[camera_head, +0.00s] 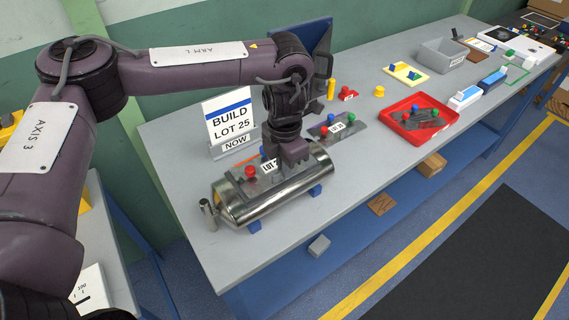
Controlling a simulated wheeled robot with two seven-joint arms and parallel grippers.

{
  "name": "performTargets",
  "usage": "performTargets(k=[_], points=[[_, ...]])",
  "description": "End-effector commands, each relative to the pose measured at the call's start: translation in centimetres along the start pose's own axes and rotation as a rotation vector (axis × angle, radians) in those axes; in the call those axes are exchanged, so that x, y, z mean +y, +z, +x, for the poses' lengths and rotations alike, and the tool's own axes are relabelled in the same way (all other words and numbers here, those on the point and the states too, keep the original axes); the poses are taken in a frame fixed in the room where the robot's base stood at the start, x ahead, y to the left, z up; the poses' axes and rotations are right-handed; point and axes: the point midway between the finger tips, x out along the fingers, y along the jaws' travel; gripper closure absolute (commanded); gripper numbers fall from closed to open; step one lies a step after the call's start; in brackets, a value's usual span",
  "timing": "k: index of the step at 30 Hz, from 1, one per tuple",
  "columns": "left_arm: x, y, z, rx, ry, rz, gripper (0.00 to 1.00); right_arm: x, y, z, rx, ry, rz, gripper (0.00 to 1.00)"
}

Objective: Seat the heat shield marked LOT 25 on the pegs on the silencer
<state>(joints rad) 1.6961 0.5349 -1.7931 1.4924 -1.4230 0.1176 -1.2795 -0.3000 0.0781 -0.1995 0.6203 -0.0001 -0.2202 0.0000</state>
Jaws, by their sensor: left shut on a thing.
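The silencer (285,196) is a shiny metal cylinder lying on blue supports at the near left of the bench. A grey heat shield (256,184) with a red knob and a white label lies over its top. Only "LOT" reads on that label; my gripper hides the number. My left gripper (293,156) points down over the silencer, shut on this heat shield. The pegs are hidden, and I cannot tell whether the shield touches them. A second heat shield (355,129) lies on the bench behind; its lot number is too small to read surely. My right gripper is not in view.
A sign (229,117) reading "BUILD LOT 25 NOW" stands behind the silencer. A red tray (447,127) holds another dark plate with coloured knobs. A grey bin (441,54) and a yellow plate (405,74) stand farther back. The bench's front middle is clear.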

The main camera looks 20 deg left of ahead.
Motion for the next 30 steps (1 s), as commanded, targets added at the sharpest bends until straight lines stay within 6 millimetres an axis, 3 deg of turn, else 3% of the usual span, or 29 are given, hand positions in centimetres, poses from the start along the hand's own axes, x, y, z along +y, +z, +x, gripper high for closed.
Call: performTargets(k=[4, 5, 10, 20, 30], points=[[0.0, 0.0, 0.3, -0.001, 0.000, 0.000, 1.00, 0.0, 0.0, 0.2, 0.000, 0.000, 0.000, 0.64], [0.0, 0.0, 0.3, -0.001, 0.000, 0.000, 0.90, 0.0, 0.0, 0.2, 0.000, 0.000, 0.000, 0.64], [0.0, 0.0, 0.3, -0.001, 0.000, 0.000, 0.68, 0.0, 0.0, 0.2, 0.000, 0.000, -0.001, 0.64], [0.0, 0.0, 0.1, 0.000, 0.000, 0.000, 0.67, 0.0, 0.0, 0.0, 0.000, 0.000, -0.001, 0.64], [0.0, 0.0, -2.5, 0.000, 0.000, 0.000, 0.67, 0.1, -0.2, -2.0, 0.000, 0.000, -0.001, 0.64]])
